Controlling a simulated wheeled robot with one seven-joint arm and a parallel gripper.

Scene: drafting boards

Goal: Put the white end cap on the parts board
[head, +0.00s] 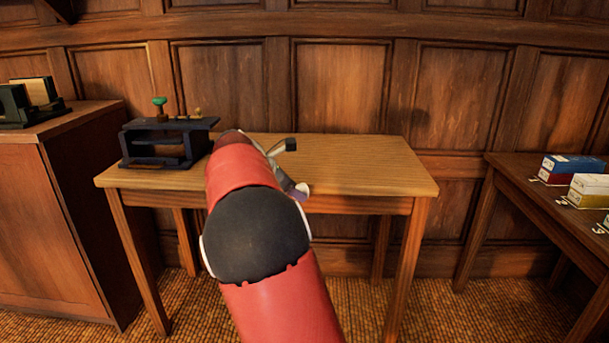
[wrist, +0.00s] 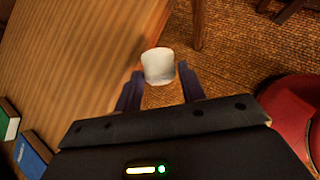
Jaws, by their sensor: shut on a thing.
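The white end cap (wrist: 158,66) is between the fingertips of my gripper (wrist: 158,86) in the wrist view. The gripper is shut on it and holds it near the edge of the wooden table. In the head view my red arm hides most of the gripper. A small white and purple bit, likely the end cap (head: 303,188) with a fingertip, shows by the table's front edge. I cannot make out a parts board in either view.
The wooden table (head: 375,175) has bare top at its right. A dark blue stand (head: 160,143) with a green knob is at its left. A cabinet (head: 50,200) is left; a side table (head: 535,205) with boxes is right. Green and blue items (wrist: 32,156) show lower left.

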